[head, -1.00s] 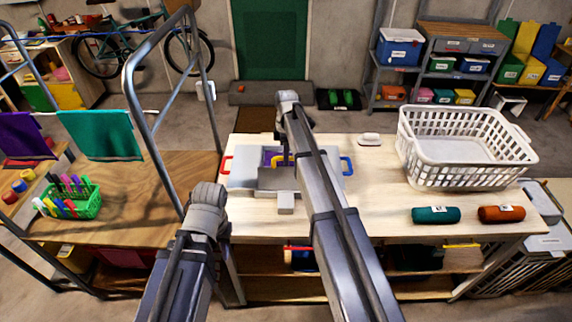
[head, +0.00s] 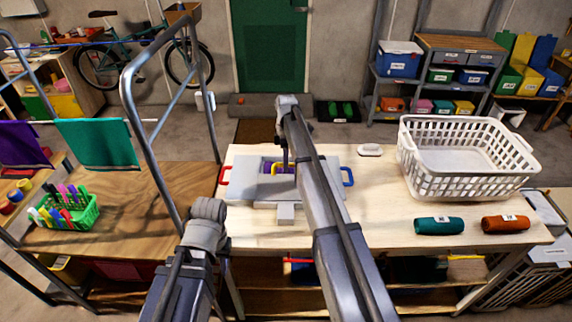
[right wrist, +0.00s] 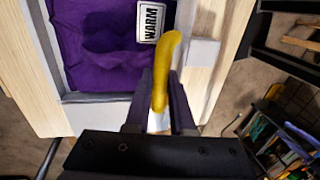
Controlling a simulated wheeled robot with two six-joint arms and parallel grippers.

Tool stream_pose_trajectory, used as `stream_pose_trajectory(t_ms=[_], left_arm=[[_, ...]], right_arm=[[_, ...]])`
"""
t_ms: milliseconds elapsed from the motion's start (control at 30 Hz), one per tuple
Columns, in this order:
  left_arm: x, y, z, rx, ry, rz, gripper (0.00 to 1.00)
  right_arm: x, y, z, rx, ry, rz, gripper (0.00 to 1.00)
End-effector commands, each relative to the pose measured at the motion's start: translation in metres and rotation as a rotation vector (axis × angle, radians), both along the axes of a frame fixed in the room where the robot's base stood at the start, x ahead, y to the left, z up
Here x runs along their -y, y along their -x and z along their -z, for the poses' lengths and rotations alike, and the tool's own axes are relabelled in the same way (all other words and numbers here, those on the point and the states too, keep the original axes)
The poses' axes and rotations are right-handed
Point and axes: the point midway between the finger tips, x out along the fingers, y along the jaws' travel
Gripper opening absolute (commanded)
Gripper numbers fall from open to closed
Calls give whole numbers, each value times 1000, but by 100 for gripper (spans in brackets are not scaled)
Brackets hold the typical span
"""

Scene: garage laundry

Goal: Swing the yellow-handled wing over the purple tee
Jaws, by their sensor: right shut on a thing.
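A grey folding board (head: 238,188) lies on the pale worktop, with a red handle (head: 224,176) at its left and a blue handle (head: 348,177) at its right. The purple tee (head: 267,167) shows in part at its middle. It fills much of the right wrist view (right wrist: 95,45), by a white WARM label. My right gripper (head: 284,166) is shut on the yellow handle (right wrist: 164,70); its jaws (right wrist: 158,112) straddle it. The grey yellow-handled wing's tilt is unclear, as my right arm hides part of the board. My left arm shows at lower left; its gripper is hidden.
A white laundry basket (head: 465,179) stands on the worktop's right, with a teal roll (head: 438,225) and an orange roll (head: 505,224) in front. A green pen basket (head: 82,216) and a metal rail (head: 135,105) are at left.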

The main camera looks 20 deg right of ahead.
Motion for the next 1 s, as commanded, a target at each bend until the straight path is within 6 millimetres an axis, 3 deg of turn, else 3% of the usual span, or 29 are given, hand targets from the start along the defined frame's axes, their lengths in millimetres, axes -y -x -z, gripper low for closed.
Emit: stream_pose_trajectory(t_ms=[100,133,233,667,1000], left_arm=[[0,0,0,0,0,0,34],[0,0,0,0,0,0,34],[0,0,0,0,0,0,34],[0,0,-6,0,0,0,34],[0,0,-44,0,0,-1,34]], right_arm=[[-1,-1,0,2,-2,-2,0],[-1,-1,0,3,-2,-2,23],[-1,-1,0,2,-2,-1,34],[0,-2,-6,1,0,0,35],[2,-9,-44,1,-1,0,35]])
